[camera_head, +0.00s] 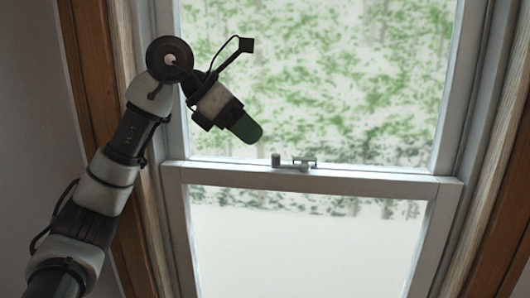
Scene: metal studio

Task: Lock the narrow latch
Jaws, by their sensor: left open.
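The narrow latch (293,161) is a small grey metal piece on top of the window's middle rail. It has a short upright post at its left and a wider raised part at its right. My left gripper (247,130) is above and to the left of the latch, pointing down and right, apart from it. It is open, with one dark green fingertip showing; the other finger is hidden. Nothing shows between its fingers. My right gripper is not in view.
The white middle rail (385,184) of the sash window runs across the view. Glass panes lie above and below it. Wooden trim (92,75) borders the window on the left and right. The space right of my left gripper is clear.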

